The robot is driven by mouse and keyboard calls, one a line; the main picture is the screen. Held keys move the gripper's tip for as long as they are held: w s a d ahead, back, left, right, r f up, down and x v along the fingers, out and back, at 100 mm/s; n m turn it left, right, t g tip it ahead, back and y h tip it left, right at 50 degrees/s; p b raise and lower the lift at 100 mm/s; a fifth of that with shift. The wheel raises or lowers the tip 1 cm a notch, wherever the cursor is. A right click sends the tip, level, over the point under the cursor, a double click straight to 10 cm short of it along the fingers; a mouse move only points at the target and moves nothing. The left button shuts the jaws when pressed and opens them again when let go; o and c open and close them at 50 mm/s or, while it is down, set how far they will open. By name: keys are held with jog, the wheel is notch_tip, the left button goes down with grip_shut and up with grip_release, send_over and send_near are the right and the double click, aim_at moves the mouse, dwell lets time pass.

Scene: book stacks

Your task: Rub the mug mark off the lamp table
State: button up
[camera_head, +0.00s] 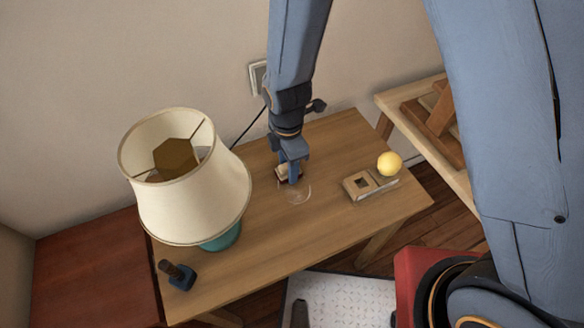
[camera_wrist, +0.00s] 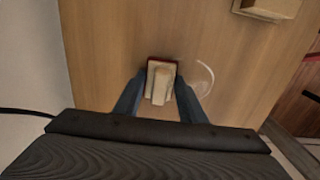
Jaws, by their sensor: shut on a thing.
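The lamp table (camera_head: 255,254) is a light wooden table. A pale ring-shaped mug mark (camera_head: 299,194) lies on its top near the middle; in the wrist view part of the ring (camera_wrist: 207,76) shows just right of my gripper. My gripper (camera_head: 290,174) is low over the table, shut on a small pale block with a reddish underside (camera_wrist: 160,82). The block is at or very near the tabletop, beside the mark. Whether it touches the wood I cannot tell.
A lamp with a cream shade (camera_head: 195,190) and teal base stands at the table's left. A wooden holder (camera_head: 365,184) and yellow ball (camera_head: 389,164) sit right. A wooden rack (camera_head: 430,120) stands beyond.

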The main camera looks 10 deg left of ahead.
jog(key=shift+w+a, duration=0.25)
jog(key=shift+w, duration=0.15)
notch_tip(320, 180, up, 3)
jog(key=shift+r+p, duration=0.1)
jog(key=shift+p, duration=0.7)
jog(key=shift+c, duration=0.2)
jog(key=shift+s+d+r, duration=0.1)
jog(key=shift+r, duration=0.15)
jog(key=shift+r+p, duration=0.25)
jog(key=shift+p, duration=0.25)
jog(key=shift+r+p, duration=1.5)
jog(key=shift+r, duration=0.6)
